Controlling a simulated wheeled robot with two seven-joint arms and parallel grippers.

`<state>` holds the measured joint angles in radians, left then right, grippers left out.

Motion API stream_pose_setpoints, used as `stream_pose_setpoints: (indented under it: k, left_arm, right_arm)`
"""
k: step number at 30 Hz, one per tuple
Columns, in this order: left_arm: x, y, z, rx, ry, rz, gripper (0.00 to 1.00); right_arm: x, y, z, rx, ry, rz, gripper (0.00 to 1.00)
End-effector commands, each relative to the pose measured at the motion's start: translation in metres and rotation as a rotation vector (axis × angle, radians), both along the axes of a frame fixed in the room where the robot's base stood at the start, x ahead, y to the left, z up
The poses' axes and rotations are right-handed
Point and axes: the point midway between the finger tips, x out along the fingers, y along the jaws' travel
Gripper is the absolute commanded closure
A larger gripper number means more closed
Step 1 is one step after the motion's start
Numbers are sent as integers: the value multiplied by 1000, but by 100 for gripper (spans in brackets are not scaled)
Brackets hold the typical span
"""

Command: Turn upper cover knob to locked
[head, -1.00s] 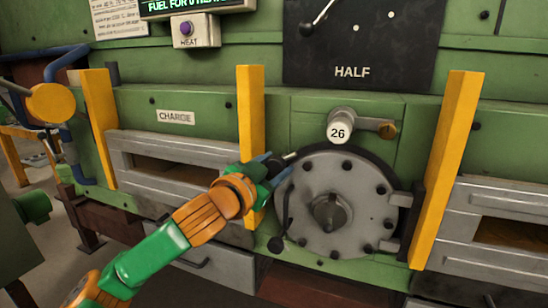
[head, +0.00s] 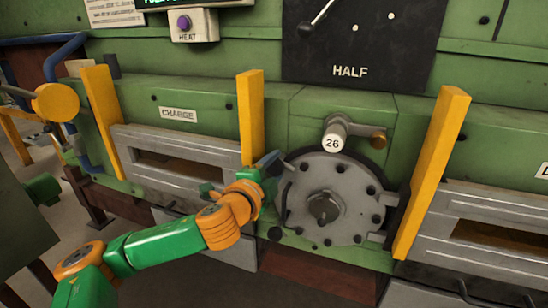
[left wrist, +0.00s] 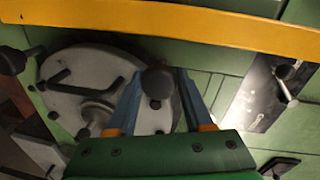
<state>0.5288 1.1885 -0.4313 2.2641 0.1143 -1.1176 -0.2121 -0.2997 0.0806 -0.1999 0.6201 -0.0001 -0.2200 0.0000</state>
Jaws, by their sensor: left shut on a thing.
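The round grey cover (head: 335,195), with dark bolts and a central hub (head: 324,208), is set in the green furnace front. My left gripper (head: 272,163) is at the cover's upper left edge. In the left wrist view its blue fingers (left wrist: 160,80) are shut on the dark upper cover knob (left wrist: 157,79), with one finger on each side. In the head view the gripper largely hides this knob. The dark lower knob (head: 275,233) is at the cover's lower left; it also shows in the left wrist view (left wrist: 12,61). My right gripper is out of view.
A yellow post (head: 250,115) stands close to the left gripper, and another yellow post (head: 432,170) is right of the cover. A white-ended cylinder marked 26 (head: 333,141) sticks out above the cover. The grey charge door (head: 180,145) is at left.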

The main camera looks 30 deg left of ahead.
Motion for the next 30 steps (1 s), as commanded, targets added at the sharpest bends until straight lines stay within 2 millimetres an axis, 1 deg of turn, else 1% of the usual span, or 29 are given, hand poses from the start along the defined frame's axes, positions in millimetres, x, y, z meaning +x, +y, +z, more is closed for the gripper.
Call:
stream_pose_setpoints:
  k: [1,3,13,21,30]
  left_arm:
    - [0,-1,1,33,17,-1,100]
    - [0,-1,1,86,30,-1,100]
    - [0,0,-1,274,75,0,100]
    - [0,0,-3,340,90,0,100]
    - [0,0,-4,353,93,-1,100]
  right_arm:
    - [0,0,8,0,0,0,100]
    - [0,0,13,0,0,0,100]
    - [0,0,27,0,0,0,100]
    - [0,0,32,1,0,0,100]
    - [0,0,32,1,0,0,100]
